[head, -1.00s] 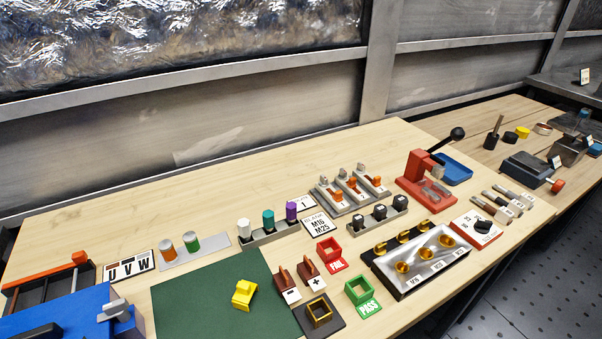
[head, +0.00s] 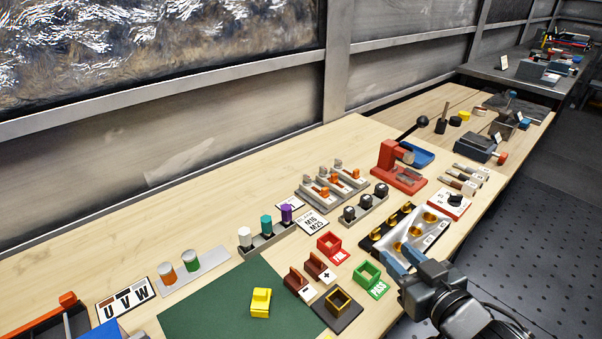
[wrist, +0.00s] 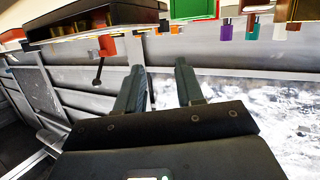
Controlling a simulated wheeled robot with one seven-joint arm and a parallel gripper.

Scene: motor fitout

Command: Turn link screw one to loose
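A grey block with several pale strips, grey posts and orange pieces (head: 333,183) stands mid-table in the head view; it looks like the link unit. Which screw is number one, and how it is set, is too small to tell. My gripper (head: 404,258) is at the table's front edge, in front of the metal-topped block with brass cups, well to the right of and nearer than the link unit. Its two fingers stand apart with nothing between them, as the wrist view (wrist: 163,66) also shows.
A grey bar with black knobs (head: 365,206) lies just in front of the link unit. The brass-cup block (head: 422,232), green PASS box (head: 368,273), red FAIL box (head: 329,246) and red press (head: 398,172) stand around. The back left of the table is clear.

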